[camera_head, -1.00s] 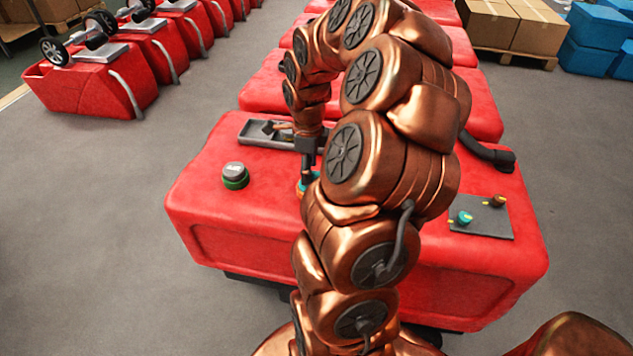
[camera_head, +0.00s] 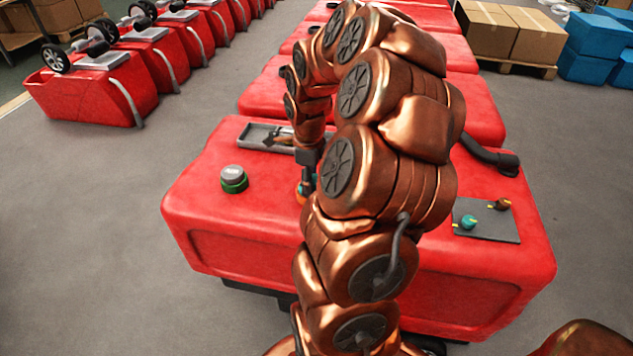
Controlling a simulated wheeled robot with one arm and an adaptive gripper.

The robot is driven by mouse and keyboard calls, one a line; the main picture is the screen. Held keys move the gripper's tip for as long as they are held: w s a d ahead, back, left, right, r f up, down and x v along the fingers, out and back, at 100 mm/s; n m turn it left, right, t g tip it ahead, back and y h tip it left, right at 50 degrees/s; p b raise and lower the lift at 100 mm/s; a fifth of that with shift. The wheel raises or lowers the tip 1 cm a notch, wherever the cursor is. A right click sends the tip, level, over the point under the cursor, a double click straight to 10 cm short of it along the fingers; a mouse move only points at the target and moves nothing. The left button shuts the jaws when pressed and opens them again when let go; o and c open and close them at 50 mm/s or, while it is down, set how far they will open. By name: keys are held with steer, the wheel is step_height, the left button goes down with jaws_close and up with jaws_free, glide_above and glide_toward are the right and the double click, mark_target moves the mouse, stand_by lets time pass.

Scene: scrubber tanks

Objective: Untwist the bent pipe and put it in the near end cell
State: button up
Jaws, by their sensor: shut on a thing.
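My gripper (camera_head: 307,184) points down over the top of the nearest red tank (camera_head: 240,225), left of its middle. My own arm hides much of it. It is shut on a small piece, which I take to be the bent pipe (camera_head: 302,194). Only a little orange-brown of it shows at the fingertips, so its bend and its seat on the tank cannot be made out. A grey tray (camera_head: 248,143) with cells lies just behind my gripper. A brown and dark thing lies in it, and my wrist covers the tray's right part.
A green and grey round cap (camera_head: 234,179) stands on the tank at left. A grey mat (camera_head: 490,232) at right holds a teal fitting (camera_head: 468,222) and a brown one (camera_head: 500,204). A black hose (camera_head: 490,156) lies at the tank's back right. More red tanks stand behind.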

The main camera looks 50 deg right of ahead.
steer(key=shift+s+f, duration=0.1)
steer(key=shift+f, duration=0.15)
jaws_close()
steer(key=shift+f, duration=0.1)
